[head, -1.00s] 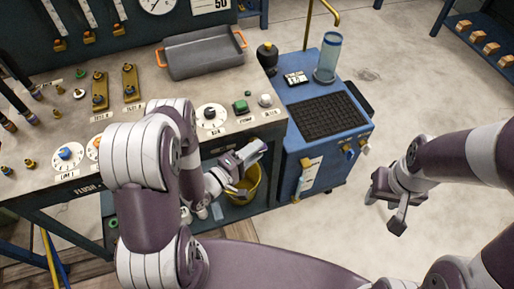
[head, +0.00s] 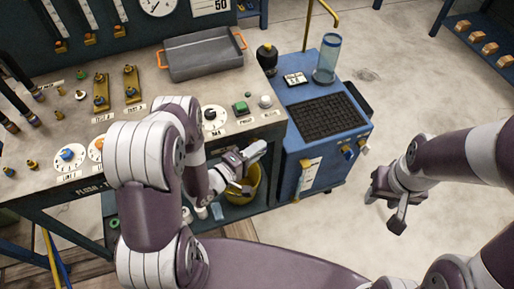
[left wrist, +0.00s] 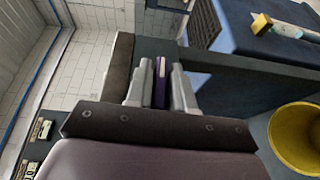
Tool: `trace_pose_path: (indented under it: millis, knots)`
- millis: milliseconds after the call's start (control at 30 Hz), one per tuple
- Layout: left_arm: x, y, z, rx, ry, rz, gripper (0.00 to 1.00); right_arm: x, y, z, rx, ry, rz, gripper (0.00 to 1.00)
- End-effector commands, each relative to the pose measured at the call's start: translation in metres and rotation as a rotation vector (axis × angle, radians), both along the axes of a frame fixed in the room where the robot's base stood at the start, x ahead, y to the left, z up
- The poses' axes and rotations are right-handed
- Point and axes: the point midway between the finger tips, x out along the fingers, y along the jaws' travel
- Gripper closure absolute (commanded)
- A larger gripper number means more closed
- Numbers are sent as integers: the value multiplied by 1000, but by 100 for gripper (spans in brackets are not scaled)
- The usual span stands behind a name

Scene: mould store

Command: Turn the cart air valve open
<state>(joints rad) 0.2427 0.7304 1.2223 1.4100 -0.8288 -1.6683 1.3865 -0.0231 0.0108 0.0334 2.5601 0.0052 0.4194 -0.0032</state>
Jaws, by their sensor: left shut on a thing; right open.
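The blue cart (head: 330,125) stands right of the bench. Small blue and pale fittings (head: 347,153) sit on its front; I cannot tell which part is the air valve. My left gripper (head: 258,150) is by the bench's front edge, left of the cart and above the yellow bucket. In the left wrist view its fingers (left wrist: 160,85) are shut on a slim dark purple piece with a pale stripe (left wrist: 161,70); what it belongs to is unclear. My right gripper (head: 384,212) is open and empty over bare floor, right of the cart.
The bench (head: 230,85) holds knobs, buttons and a grey tray (head: 204,57). A yellow bucket (left wrist: 300,140) is close to my left gripper. A clear blue cylinder (head: 327,60) and a dark mat (head: 322,117) are on the cart.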

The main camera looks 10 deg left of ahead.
Motion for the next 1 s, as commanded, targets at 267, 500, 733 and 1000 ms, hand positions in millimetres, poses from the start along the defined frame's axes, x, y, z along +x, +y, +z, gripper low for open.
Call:
trace_pose_path:
  millis: [267, 500, 733, 1000]
  knots:
    - [0, 0, 10, 164, 110, 1, 100, 0, 0, 42, 0, 0, 0, 57]
    - [0, 0, 9, 353, 237, -1, 100, 0, 0, 74, 0, 0, 0, 57]
    - [1, 0, 7, 536, 358, -2, 100, 0, 0, 99, 0, 0, 0, 57]
    - [1, -1, 4, 748, 500, 0, 100, 0, 0, 116, 0, 0, 0, 57]
